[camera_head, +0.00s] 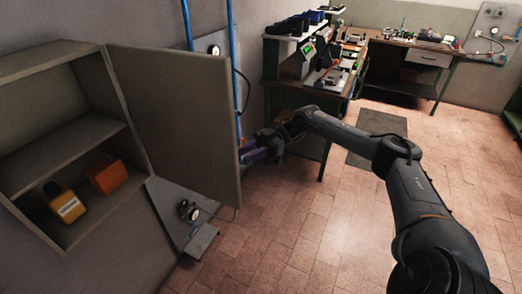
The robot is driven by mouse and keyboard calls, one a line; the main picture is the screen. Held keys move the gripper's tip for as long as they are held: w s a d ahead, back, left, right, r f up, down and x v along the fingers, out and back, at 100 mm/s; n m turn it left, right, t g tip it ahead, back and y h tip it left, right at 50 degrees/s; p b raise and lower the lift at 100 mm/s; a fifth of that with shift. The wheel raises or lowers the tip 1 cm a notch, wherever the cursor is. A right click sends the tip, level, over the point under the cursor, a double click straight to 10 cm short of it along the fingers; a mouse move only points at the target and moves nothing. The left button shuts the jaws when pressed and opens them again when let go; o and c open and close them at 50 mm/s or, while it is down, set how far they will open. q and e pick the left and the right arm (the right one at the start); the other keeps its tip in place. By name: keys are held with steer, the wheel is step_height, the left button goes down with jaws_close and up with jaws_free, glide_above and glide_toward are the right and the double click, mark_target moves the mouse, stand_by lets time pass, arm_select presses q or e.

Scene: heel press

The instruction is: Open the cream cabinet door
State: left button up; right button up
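The cabinet (66,133) hangs on the wall at the left, with its shelves showing. Its door (178,120) is hinged on the cabinet's right side and stands swung open, well away from the opening. Both look grey-beige in this light. My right gripper (246,152) is at the door's free right edge, partly hidden behind or against it. I cannot tell whether the fingers touch or grip the edge. My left gripper is not in view.
A yellow bottle (66,204) and an orange box (107,176) stand on the cabinet's bottom shelf. Blue pipes and a gauge (214,50) are on the wall behind the door. Workbenches (308,75) stand at the back. The tiled floor (330,230) is clear.

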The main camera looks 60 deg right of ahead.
steer(key=b+v, duration=0.2)
steer(key=v, duration=0.4)
stand_by(0.4)
